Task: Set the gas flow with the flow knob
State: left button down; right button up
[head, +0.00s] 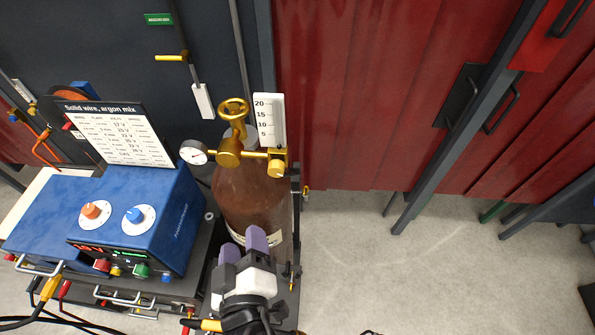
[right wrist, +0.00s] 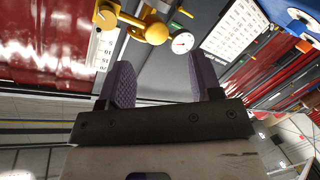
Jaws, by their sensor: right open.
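The brass flow knob (head: 277,169) sits at the foot of the white flow scale (head: 267,119), at the right end of the brass regulator. In the right wrist view the flow knob (right wrist: 105,15) is near the top left, beside the scale (right wrist: 102,50). The brown gas cylinder (head: 255,195) stands upright below the regulator. My right gripper (head: 243,243), with purple finger pads, is open and empty in front of the cylinder, below and apart from the knob. My right gripper (right wrist: 158,65) also shows empty in its wrist view. My left gripper is out of view.
A round gauge (head: 194,152) and a brass valve handwheel (head: 233,109) sit close to the knob. A blue welding machine (head: 130,215) with a settings chart (head: 118,132) stands left. Red curtains (head: 370,90) hang behind. The floor (head: 380,260) right of the cylinder is clear.

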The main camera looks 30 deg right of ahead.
aim_at(275, 172)
jog(key=w+d+h+p, duration=0.1)
jog(key=w+d, duration=0.2)
jog(key=w+d+r+m+h+p, duration=0.1)
jog(key=w+d+h, duration=0.1)
jog(key=d, duration=0.2)
jog(key=w+d+r+h+p, duration=0.1)
jog(key=w+d, duration=0.2)
jog(key=shift+w+d+r+m, duration=0.25)
jog(key=shift+w+d+m, duration=0.05)
jog(key=shift+m, duration=0.1)
jog(key=shift+w+d+f+p, duration=0.1)
jog(key=shift+w+d+p, duration=0.25)
jog(key=shift+w, duration=0.25)
jog(key=c, duration=0.9)
jog(key=shift+c, duration=0.2)
